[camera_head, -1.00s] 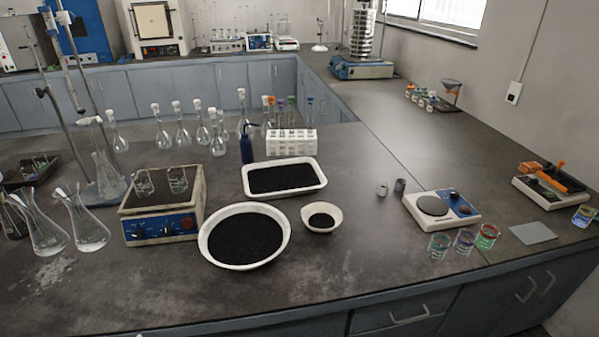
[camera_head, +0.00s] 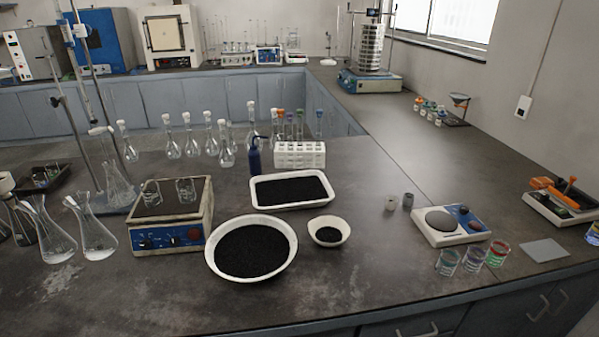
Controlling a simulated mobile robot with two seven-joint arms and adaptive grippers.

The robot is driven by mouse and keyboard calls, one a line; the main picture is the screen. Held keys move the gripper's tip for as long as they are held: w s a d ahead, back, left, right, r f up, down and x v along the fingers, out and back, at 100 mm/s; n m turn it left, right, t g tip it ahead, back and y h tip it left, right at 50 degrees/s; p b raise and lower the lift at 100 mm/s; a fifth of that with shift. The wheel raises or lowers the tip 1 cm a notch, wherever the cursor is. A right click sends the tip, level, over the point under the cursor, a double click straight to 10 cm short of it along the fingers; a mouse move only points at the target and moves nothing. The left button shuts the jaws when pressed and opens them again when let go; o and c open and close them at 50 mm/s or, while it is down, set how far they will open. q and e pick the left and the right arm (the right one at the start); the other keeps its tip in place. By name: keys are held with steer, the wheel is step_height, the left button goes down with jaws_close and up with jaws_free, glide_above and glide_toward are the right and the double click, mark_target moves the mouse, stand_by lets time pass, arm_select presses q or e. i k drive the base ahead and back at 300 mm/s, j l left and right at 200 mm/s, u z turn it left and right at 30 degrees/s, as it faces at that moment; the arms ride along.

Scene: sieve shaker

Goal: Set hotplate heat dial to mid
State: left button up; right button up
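A box-shaped hotplate (camera_head: 172,238) with a dark flat top and a blue front panel stands on the bench at left of centre. Neither of my grippers is in view.
A round white dish (camera_head: 292,268), a white tray (camera_head: 328,200) and a small bowl (camera_head: 346,228) hold black granules right of the hotplate. Flasks (camera_head: 95,240) stand close on its left. Small beakers (camera_head: 498,254) stand before the white unit. The front bench is partly clear.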

mark_target(145, 243)
steer(key=u, duration=1.25)
steer(key=i+j+z, duration=0.1)
steer(key=j+z, duration=0.15)
steer(key=j, duration=1.8)
